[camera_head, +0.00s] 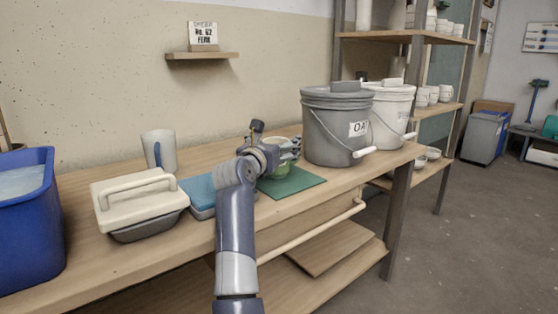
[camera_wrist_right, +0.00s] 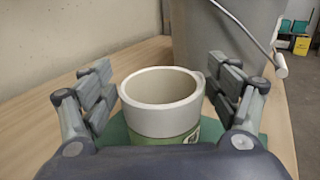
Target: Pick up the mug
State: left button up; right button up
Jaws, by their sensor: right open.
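A mug (camera_wrist_right: 163,103) with a thick white rim and a green lower part stands upright on a green mat in the right wrist view. It also shows in part in the head view (camera_head: 281,171), mostly hidden behind my right gripper. My right gripper (camera_head: 286,150) is open, with one finger on each side of the mug. In the right wrist view the fingers (camera_wrist_right: 164,92) show a gap on the left; on the right they look close to the rim, and I cannot tell whether they touch. My left gripper is not in view.
A grey lidded bucket (camera_head: 335,125) stands just beyond the mat (camera_head: 300,184), with a white bucket (camera_head: 390,115) behind it. Left of my arm are a blue item (camera_head: 200,191), a lidded box (camera_head: 140,200), another mug (camera_head: 160,148) and a blue bin (camera_head: 30,220).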

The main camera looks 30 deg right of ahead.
jog(key=shift+s+a+r, duration=0.1)
jog(key=shift+a+r, duration=0.05)
jog(key=shift+r, duration=0.05)
jog(key=shift+c, duration=0.3)
jog(key=c, duration=1.7)
jog(key=shift+r, duration=0.1)
